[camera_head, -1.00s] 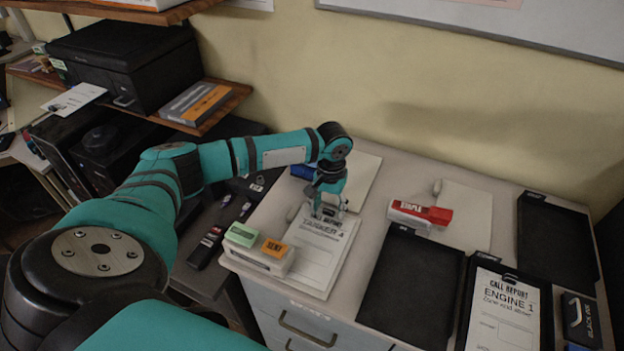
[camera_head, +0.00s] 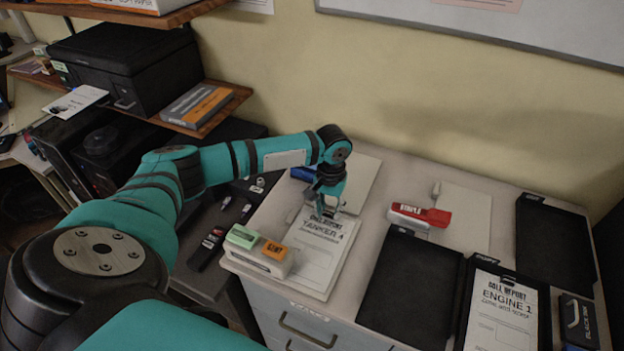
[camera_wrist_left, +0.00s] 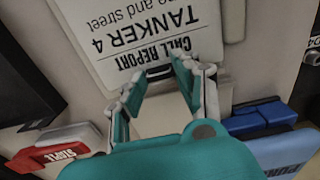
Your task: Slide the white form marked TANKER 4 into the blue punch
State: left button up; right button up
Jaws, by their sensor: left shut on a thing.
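The white form marked TANKER 4 (camera_head: 318,245) lies on a stack of white sheets near the left front of the counter. It also shows, upside down, in the left wrist view (camera_wrist_left: 140,35). My left gripper (camera_head: 327,207) is shut on the form's top edge, by the CALL REPORT heading; its fingers (camera_wrist_left: 165,80) also show in the left wrist view. The blue punch (camera_head: 303,173) stands behind the form, partly hidden by my gripper. It shows at the right of the left wrist view (camera_wrist_left: 262,117), apart from the form. My right gripper is not in view.
A stamp holder with green and orange stamps (camera_head: 258,252) stands left of the form. A red stapler (camera_head: 420,215) and a dark empty board (camera_head: 412,290) lie to the right. An ENGINE 1 form (camera_head: 500,315) sits on another board.

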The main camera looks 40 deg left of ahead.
aim_at(355, 226)
pick_arm(q)
grip_shut()
jog(key=shift+p, duration=0.6)
dwell(0.4)
jog(key=shift+d+r, duration=0.1)
jog(key=shift+d, duration=0.15)
jog(key=shift+w+d+p, duration=0.3)
jog(key=shift+d+p, duration=0.2)
jog(key=shift+d, duration=0.55)
jog(key=shift+w+d+p, duration=0.25)
jog(key=shift+d+p, duration=0.2)
jog(key=shift+d, duration=0.55)
jog(key=shift+w+d+p, duration=0.2)
jog(key=shift+d, duration=0.5)
jog(key=shift+w+d+p, duration=0.15)
jog(key=shift+d, duration=0.55)
